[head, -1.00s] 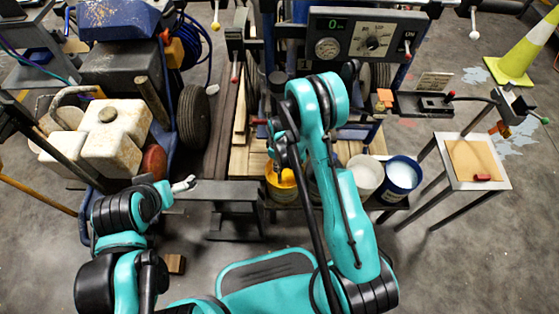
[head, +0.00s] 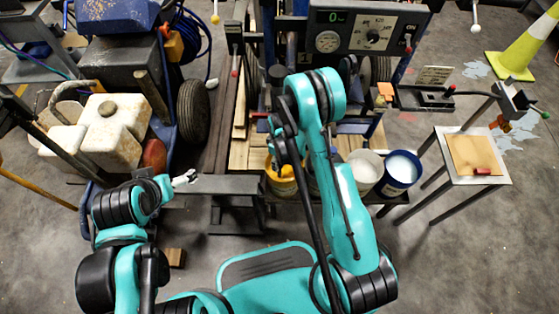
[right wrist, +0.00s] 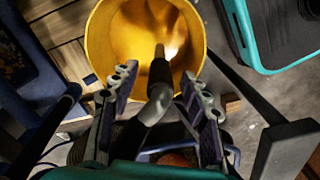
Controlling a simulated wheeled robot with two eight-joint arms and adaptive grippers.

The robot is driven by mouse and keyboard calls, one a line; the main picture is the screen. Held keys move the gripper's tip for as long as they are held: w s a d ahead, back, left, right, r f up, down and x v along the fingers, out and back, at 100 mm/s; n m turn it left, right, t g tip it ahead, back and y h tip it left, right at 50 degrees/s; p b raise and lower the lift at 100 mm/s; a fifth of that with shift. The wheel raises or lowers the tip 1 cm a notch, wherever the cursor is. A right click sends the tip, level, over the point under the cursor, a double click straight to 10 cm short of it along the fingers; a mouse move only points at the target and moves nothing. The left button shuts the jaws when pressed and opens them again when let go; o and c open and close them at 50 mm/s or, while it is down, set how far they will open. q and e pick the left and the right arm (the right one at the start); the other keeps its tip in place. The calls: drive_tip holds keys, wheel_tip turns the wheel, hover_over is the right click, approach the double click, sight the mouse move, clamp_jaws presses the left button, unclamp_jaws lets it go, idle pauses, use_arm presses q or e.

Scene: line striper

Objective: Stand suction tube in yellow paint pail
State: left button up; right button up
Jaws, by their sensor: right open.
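The yellow paint pail (head: 283,187) stands in front of the machine in the head view, partly covered by my right arm. In the right wrist view the yellow pail (right wrist: 112,35) fills the top middle, its mouth facing the camera. The suction tube (right wrist: 158,90), grey with a black sleeve, runs between my right fingers with its thin end inside the pail's outline; I cannot tell whether it touches the bottom. My right gripper (right wrist: 158,88) is open, one finger on each side of the tube, with gaps. My left gripper (head: 186,179) is away to the left, too small to judge.
A white pail (head: 363,168) and a blue pail (head: 401,170) stand right of the yellow pail. A control panel (head: 365,40) rises behind. A small side table (head: 472,156) is at right. White jugs (head: 105,130) and a tyre (head: 194,112) are at left.

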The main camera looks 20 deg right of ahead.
wheel_tip(320, 180, up, 12)
drive_tip(key=shift+f, duration=0.1)
idle(0.7)
